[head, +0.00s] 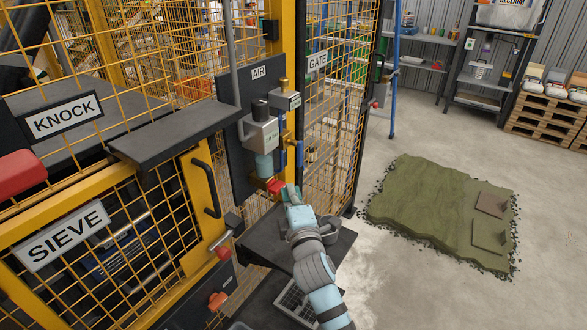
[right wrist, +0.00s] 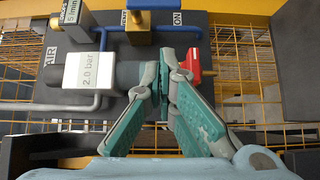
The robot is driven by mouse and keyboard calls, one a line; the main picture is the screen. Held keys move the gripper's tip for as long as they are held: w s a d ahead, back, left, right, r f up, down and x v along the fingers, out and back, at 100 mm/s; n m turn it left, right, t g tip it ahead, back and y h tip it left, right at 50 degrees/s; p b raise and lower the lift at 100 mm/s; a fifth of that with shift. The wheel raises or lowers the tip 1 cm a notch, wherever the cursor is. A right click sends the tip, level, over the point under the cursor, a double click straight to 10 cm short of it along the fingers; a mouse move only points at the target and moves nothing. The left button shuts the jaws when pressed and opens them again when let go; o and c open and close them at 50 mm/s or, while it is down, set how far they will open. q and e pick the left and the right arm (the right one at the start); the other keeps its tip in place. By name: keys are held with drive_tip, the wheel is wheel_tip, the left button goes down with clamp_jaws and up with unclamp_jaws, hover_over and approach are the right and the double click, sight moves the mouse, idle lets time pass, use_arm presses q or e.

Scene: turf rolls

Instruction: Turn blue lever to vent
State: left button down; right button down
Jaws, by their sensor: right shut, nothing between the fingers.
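The blue lever (head: 299,153) stands upright at the right edge of the dark AIR panel (head: 240,170), beside the brass valve fittings. In the right wrist view the blue lever (right wrist: 188,32) lies across the top, close to an ON label (right wrist: 178,18) and a brass block (right wrist: 141,36). My right gripper (head: 290,194) is shut and empty, just below the lever. Its fingertips (right wrist: 166,62) are close together beside a red handle (right wrist: 190,63), apart from the blue lever. Whether the fingers touch the red handle I cannot tell. My left gripper is out of view.
A regulator (head: 261,131) marked 2.0 bar is on the panel. Yellow mesh fencing (head: 335,100) stands behind, and a dark shelf (head: 318,250) is under my right arm. The SIEVE door (head: 66,236) is at left. Turf (head: 430,205) lies on open floor at right.

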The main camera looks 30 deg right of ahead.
drive_tip(key=w+d+b, duration=0.1)
drive_tip(key=w+d, duration=0.4)
drive_tip(key=w, duration=0.4)
drive_tip(key=shift+w+d, duration=0.2)
drive_tip(key=shift+d, duration=0.05)
